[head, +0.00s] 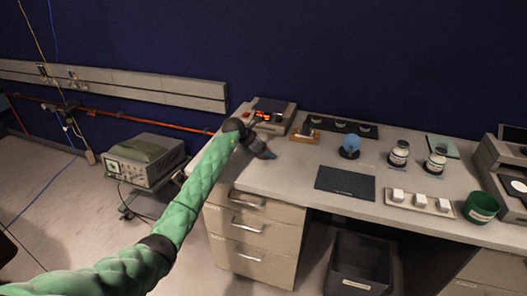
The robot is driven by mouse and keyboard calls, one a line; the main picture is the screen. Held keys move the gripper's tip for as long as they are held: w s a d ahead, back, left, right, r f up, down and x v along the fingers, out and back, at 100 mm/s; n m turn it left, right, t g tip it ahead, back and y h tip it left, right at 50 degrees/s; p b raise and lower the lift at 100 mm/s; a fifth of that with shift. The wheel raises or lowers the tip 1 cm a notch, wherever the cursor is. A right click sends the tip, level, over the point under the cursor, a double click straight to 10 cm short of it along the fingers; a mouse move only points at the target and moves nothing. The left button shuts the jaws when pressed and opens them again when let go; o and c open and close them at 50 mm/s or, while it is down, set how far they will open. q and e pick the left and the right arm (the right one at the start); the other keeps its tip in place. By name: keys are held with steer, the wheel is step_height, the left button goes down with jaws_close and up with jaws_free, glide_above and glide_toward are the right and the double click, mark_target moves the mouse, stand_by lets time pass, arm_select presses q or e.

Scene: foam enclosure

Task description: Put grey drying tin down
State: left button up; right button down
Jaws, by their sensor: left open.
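My left arm, in a green padded sleeve, reaches in from the lower left. My left gripper (268,153) is open over the left end of the grey bench top (290,178), in front of a box-shaped instrument with an orange display (270,115). I cannot clearly make out a grey drying tin; the arm and gripper hide part of the bench's left end. My right gripper is not in view.
A black mat (345,183) lies mid-bench. Behind it stands a blue round item (350,146). Two labelled jars (399,154), a white block strip (420,205) and a green tub (481,207) are to the right. A dark bin (359,265) stands below.

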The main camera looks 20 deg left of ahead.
arm_select(q)
steer(key=shift+w+d+f, duration=0.1)
steer(key=shift+f, duration=0.05)
steer(key=c, duration=1)
steer(key=shift+c, duration=0.4)
